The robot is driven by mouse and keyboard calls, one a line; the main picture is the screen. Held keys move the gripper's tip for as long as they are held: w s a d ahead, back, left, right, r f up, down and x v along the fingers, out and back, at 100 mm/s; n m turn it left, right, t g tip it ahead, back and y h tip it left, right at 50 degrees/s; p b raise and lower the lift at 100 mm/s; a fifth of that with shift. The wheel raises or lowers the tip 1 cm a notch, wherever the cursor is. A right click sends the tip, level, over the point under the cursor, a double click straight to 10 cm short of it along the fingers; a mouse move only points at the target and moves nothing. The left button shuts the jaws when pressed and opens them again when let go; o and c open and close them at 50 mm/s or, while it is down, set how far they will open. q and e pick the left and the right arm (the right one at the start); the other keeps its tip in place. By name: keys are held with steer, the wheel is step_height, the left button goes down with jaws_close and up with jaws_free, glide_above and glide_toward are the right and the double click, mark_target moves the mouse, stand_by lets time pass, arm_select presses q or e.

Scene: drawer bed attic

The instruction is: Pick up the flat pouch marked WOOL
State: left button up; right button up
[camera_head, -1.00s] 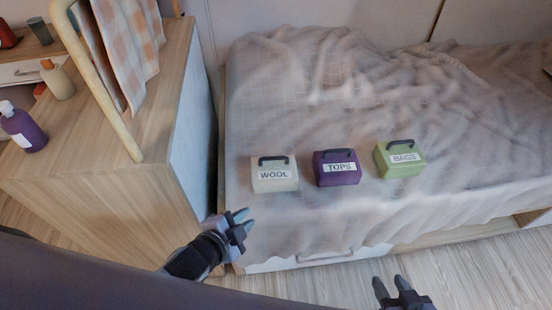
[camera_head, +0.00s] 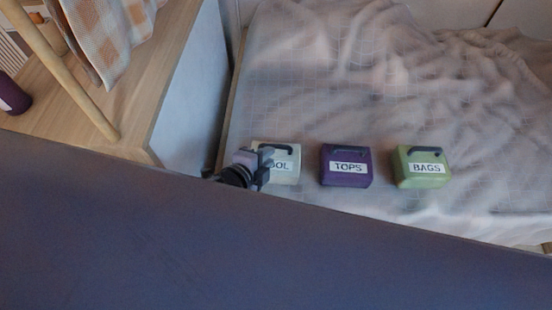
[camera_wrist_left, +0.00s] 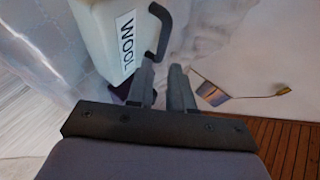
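The cream WOOL pouch (camera_head: 290,176), box-like with a dark handle on top, stands at the left of a row on the bed. My left gripper (camera_head: 264,167) is at its left side and hides the start of its label. In the left wrist view the pouch (camera_wrist_left: 98,32) fills the upper left, and its dark handle (camera_wrist_left: 160,32) lies just beyond the fingertips. The left fingers (camera_wrist_left: 161,72) are apart with a narrow gap and nothing between them. Whether they touch the pouch is unclear. My right gripper is not in view.
A purple TOPS pouch (camera_head: 345,167) and a green BAGS pouch (camera_head: 421,168) stand to the right on the rumpled bed cover (camera_head: 330,100). A wooden cabinet (camera_head: 130,142) stands left of the bed. My own dark body covers the lower part of the head view.

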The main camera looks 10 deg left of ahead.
mark_target(280, 148)
arm_select(q)
steer(key=shift+b+x, duration=0.6)
steer(key=shift+x, duration=2.3)
steer(key=shift+d+r, duration=0.1)
steer(key=shift+d, duration=0.05)
jaws_close()
